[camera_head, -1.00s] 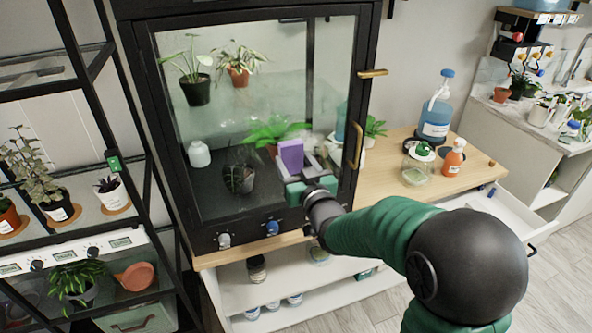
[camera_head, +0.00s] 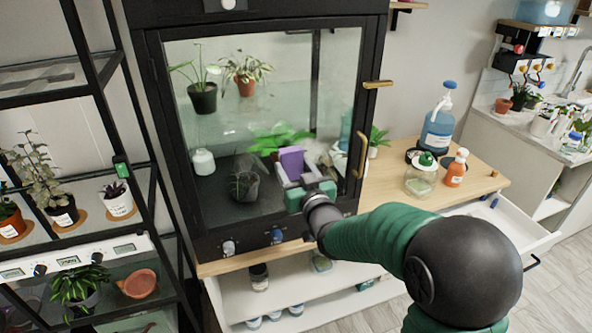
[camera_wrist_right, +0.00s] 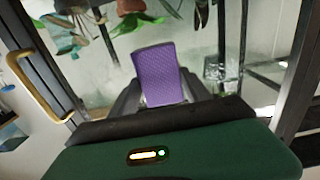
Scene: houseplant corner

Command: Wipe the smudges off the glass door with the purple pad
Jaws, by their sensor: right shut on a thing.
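The glass door (camera_head: 240,125) of the black cabinet is shut, with plants showing behind it. Whitish haze lies on its glass, mostly in the middle and lower part; single smudges are hard to tell apart. My right gripper (camera_head: 299,174) is shut on the purple pad (camera_head: 291,161) and holds it upright at the lower right of the glass. In the right wrist view the pad (camera_wrist_right: 160,75) stands up between the fingers, facing the hazy glass. I cannot tell whether it touches the glass. My left gripper is not in view.
A brass handle (camera_head: 362,155) sits on the door's right edge, close to my right gripper. A blue pump bottle (camera_head: 437,128), a glass jar (camera_head: 420,180) and an orange bottle (camera_head: 455,169) stand on the wooden top at right. An open drawer (camera_head: 515,230) juts out below.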

